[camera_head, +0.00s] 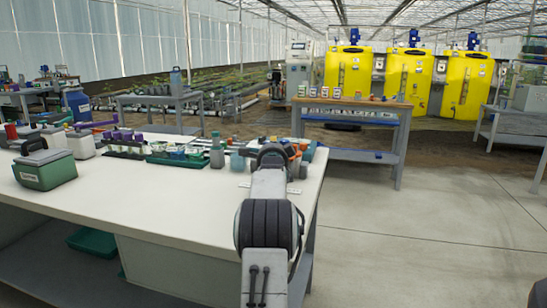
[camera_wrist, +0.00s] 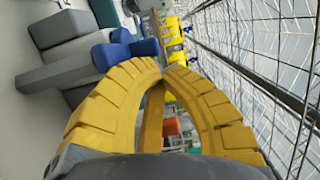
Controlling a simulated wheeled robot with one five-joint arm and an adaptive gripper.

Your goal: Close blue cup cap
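My gripper (camera_wrist: 164,69) has yellow fingers whose tips come together in the wrist view, with nothing visible held between them. The wrist view is turned on its side. Beside the left finger are blue parts (camera_wrist: 110,53) next to grey block-like bodies (camera_wrist: 55,72); these may belong to the blue cup and its cap, but I cannot tell whether the cap is open. The finger seems to overlap them in the picture; contact is unclear. In the head view my arm reaches over the right end of the white table (camera_head: 150,205) and hides my gripper and what is before it.
A green-and-grey box (camera_head: 44,170) stands at the table's left. A green tray (camera_head: 180,160) with small items and a grey-green bottle (camera_head: 217,152) stand left of my arm. A wooden-topped bench (camera_head: 350,103) is behind.

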